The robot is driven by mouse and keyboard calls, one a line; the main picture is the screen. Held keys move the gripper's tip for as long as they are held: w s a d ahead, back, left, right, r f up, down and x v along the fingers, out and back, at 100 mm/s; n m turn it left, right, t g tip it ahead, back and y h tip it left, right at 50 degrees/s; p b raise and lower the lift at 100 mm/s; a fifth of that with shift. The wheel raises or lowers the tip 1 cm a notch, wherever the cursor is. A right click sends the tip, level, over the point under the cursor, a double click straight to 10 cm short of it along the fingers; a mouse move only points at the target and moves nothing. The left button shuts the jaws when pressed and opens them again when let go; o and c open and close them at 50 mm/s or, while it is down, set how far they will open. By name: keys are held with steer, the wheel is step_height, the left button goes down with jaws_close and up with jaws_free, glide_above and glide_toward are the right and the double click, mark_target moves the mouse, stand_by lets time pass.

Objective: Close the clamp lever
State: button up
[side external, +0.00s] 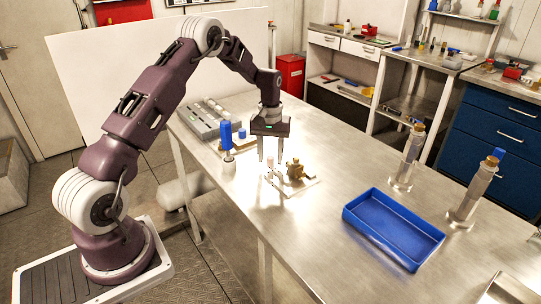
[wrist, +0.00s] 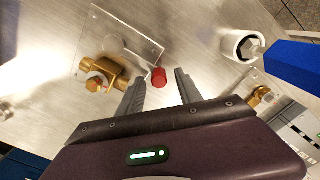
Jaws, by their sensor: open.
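A clear mounting plate (wrist: 140,38) lies on the metal bench, and it shows as a pale plate in the side view (side external: 309,186). A brass fitting (wrist: 103,73) sits on it and also shows in the side view (side external: 296,170). A small red cap (wrist: 158,77), perhaps the tip of the clamp lever, shows just beyond my fingertips, near the plate's edge. The rest of the lever is hard to make out. My gripper (wrist: 161,80) is open and points down, one finger either side of the red cap; in the side view my gripper (side external: 271,161) is above the plate's left side. Contact cannot be told.
A blue-handled tool (side external: 226,136) stands upright left of the plate, close to my gripper. Grey equipment (side external: 212,117) lies behind it. A blue tray (side external: 394,228) and two stoppered cylinders (side external: 411,157) (side external: 472,190) stand to the right. The bench between plate and tray is clear.

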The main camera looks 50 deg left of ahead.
jaws_close()
stand_by(1.4)
